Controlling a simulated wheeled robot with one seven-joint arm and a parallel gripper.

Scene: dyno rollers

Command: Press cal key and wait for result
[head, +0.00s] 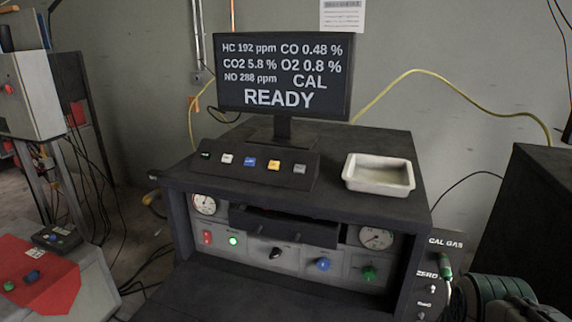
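A monitor (284,65) stands on the dark analyser cabinet (225,176). Its screen reads HC 192 ppm, CO 0.48 %, CO2 5.8 %, O2 0.8 %, NO 288 ppm, with "CAL READY" in larger letters. A sloped black key panel (286,184) sits in front of it. From left to right it carries a dark key with a green mark (205,155), a white key (227,159), a blue key (249,162), a yellow-orange key (274,166) and a grey key (299,169). The key labels are too small to read. My gripper is not in view.
A white tray (379,187) stands right of the key panel. The cabinet's lower front has gauges, a lit green lamp (233,240) and knobs. A "CAL GAS" panel (445,243) with a green-handled fitting and hoses is at lower right. Space above the keys is clear.

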